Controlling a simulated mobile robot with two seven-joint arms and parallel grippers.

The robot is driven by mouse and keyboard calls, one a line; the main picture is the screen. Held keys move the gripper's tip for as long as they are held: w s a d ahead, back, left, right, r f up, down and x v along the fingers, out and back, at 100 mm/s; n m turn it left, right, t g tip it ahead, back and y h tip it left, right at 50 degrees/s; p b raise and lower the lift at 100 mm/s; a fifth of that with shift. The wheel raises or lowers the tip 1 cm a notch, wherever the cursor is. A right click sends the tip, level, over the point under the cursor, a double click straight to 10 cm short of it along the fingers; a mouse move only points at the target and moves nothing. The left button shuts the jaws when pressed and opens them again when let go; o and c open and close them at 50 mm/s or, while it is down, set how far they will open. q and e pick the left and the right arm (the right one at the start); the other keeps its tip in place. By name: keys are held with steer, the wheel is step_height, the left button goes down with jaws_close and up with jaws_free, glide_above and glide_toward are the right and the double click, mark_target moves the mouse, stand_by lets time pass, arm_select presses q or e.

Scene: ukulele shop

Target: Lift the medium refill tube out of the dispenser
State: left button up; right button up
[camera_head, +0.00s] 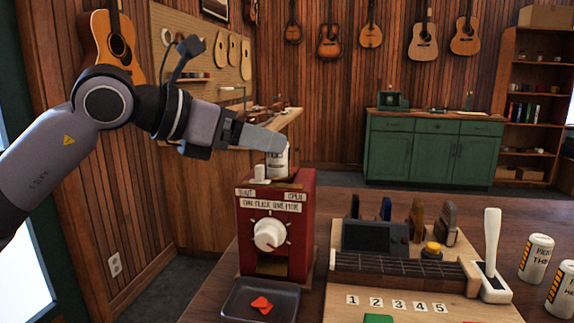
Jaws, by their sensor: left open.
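The red dispenser (303,235) stands on the table, with a white dial (269,235) and labels on its front. A white refill tube (283,160) with dark lettering stands upright on the dispenser's top; its print is too small to read and its lower end is hidden. My left gripper (264,140) reaches in from the left and is open. Its fingers are at the tube's upper end and cover part of it. I cannot tell whether they touch it. My right gripper is not in view.
A small white knob (259,172) sits beside the tube. A wooden board (440,303) with a fretboard, a white-handled lever (491,240) and two labelled tubes (537,258) (562,290) are at right.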

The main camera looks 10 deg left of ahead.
mark_target(287, 149)
arm_select(q)
steer(key=x, duration=0.4)
steer(key=p+x, duration=0.1)
steer(key=x, duration=0.1)
steer(key=shift+f, duration=0.4)
steer(key=c, duration=1.1)
steer(key=shift+o, duration=0.2)
steer(key=shift+r, duration=0.1)
